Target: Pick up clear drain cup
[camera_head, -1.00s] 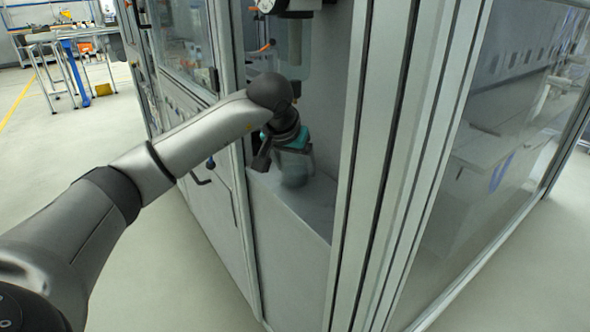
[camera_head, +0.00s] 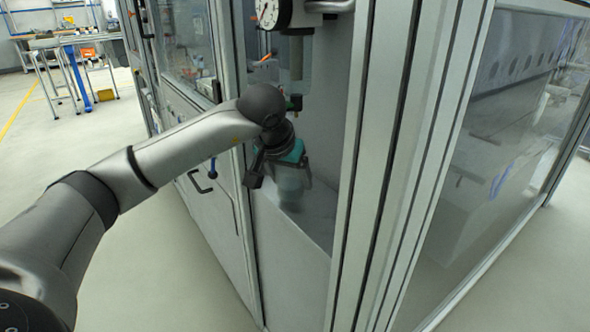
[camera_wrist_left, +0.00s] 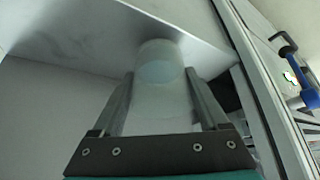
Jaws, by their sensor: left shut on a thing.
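The clear drain cup (camera_head: 290,186) is a pale, see-through cylinder inside the open bay of the machine, just above or on the grey ledge (camera_head: 300,240); I cannot tell whether its bottom touches. My left gripper (camera_head: 292,176) reaches in from the left, dark with a teal band, and is shut on the cup. In the left wrist view the cup (camera_wrist_left: 161,66) sits between the two dark fingers of the gripper (camera_wrist_left: 160,95), its rounded end pointing away. My right gripper is not in view.
A round gauge (camera_head: 270,12) and a hanging fitting with red and green parts (camera_head: 294,103) are above the gripper. A thick metal frame post (camera_head: 372,170) stands close on the right. The cabinet door (camera_head: 212,190) is at the left. A workbench (camera_head: 70,45) is far off.

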